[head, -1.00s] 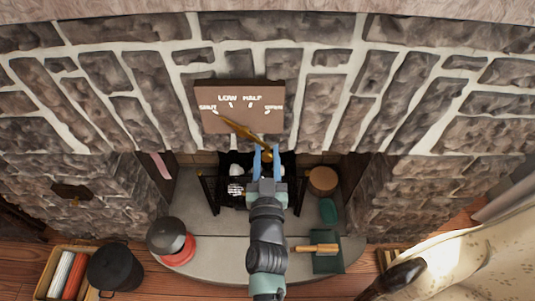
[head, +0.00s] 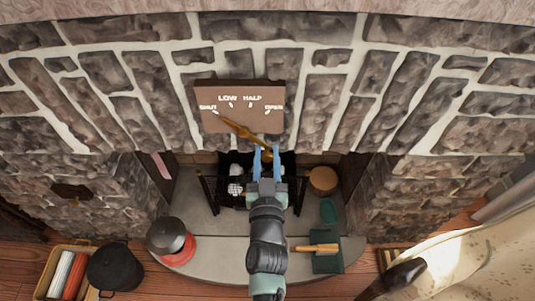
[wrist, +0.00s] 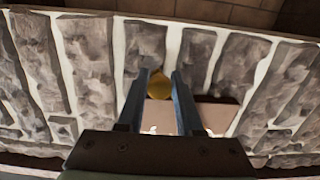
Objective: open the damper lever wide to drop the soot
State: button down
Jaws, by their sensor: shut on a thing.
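The damper lever (head: 240,129) is a brass bar on a brown plate (head: 209,94) marked SHUT, LOW, HALF and OPEN. It slants from upper left to lower right, its upper end close to the SHUT mark. My gripper (head: 266,153) has its two blue fingers around the lever's lower end, below the plate. In the wrist view the rounded brass end (wrist: 157,84) shows between the fingertips, and I take the gripper to be shut on it. No soot can be made out.
The stone chimney wall surrounds the plate. Below is the hearth with a dark grate (head: 288,165) and pale lumps. A grey-lidded red pot (head: 168,240), a black pot (head: 115,268), a wooden round (head: 322,180) and a green dustpan (head: 328,263) stand around my arm.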

jog(key=shift+d+r+m, duration=0.15)
jog(key=shift+r+m, duration=0.15)
jog(key=shift+a+f+m+p, duration=0.45)
jog(key=shift+a+m, duration=0.15)
jog(key=shift+m, duration=0.5)
jog(key=a+m, duration=0.1)
jog(key=m, duration=0.1)
jog(key=a+m+p, duration=0.1)
jog(key=m, duration=0.1)
jog(key=a+f+m, duration=0.1)
jog(key=a+m, duration=0.1)
jog(key=shift+w+p, duration=0.1)
jog(key=shift+p, duration=0.25)
jog(key=a+m, duration=0.2)
jog(key=m, duration=0.1)
jog(key=a+m+p, duration=0.1)
jog(key=shift+r+m, duration=0.25)
jog(key=shift+m, duration=0.15)
jog(key=shift+a+r+m+p, duration=0.35)
jog(key=shift+a+m, duration=0.2)
jog(key=shift+m, duration=0.6)
jog(key=shift+a+r+m+p, duration=0.2)
jog(key=shift+a+r+m, duration=0.25)
jog(key=shift+m, duration=0.7)
